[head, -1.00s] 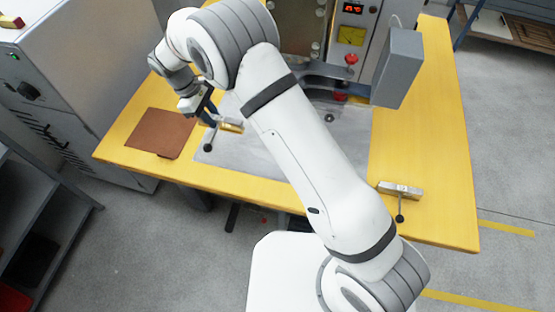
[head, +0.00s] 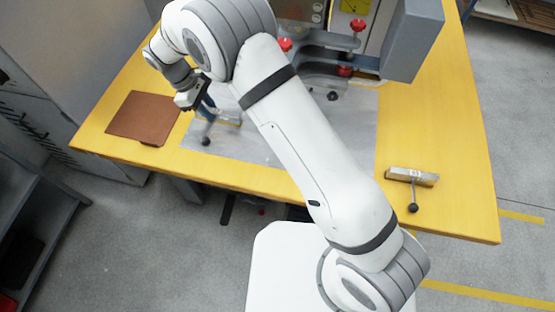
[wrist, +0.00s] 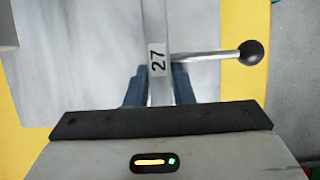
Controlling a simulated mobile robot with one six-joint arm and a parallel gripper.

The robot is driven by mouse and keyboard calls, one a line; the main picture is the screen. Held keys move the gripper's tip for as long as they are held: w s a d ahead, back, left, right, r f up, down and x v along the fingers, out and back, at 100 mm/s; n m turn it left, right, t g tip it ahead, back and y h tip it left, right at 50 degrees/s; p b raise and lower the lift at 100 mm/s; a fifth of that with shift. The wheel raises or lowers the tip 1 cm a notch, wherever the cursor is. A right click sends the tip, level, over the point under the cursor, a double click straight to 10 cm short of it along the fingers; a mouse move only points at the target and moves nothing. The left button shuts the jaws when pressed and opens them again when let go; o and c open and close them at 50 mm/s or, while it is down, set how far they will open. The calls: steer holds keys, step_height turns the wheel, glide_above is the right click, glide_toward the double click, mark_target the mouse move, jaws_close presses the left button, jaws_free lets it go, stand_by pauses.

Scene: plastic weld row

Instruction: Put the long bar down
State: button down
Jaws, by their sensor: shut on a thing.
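The long bar is a slim grey metal bar with a "27" label (wrist: 158,60) and a side lever ending in a black ball knob (wrist: 251,52). My gripper (wrist: 156,90) is shut on it, with a blue finger on each side in the wrist view. In the head view my gripper (head: 207,106) holds the bar (head: 230,118) over the left part of the grey plate (head: 270,155) on the yellow table. I cannot tell whether the bar touches the plate. My arm hides part of the plate.
A brown mat (head: 143,117) lies on the table to the left. A similar metal bar with a ball-ended lever (head: 412,177) lies at the right. A machine with red knobs (head: 358,26) and a grey box (head: 413,40) stands at the back. The table's right side (head: 430,120) is mostly clear.

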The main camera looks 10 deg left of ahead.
steer(key=shift+f, duration=0.4)
steer(key=d, duration=0.5)
steer(key=s+d+p, duration=0.1)
steer(key=d, duration=0.5)
steer(key=s+d+p, duration=0.1)
steer(key=d, duration=0.5)
steer(key=shift+s+d+r, duration=0.1)
steer(key=shift+s+d, duration=0.1)
steer(key=shift+d, duration=0.25)
steer(key=shift+f, duration=1.8)
steer(key=shift+f, duration=0.15)
steer(key=c, duration=1.3)
jaws_free()
steer(key=shift+o, duration=0.2)
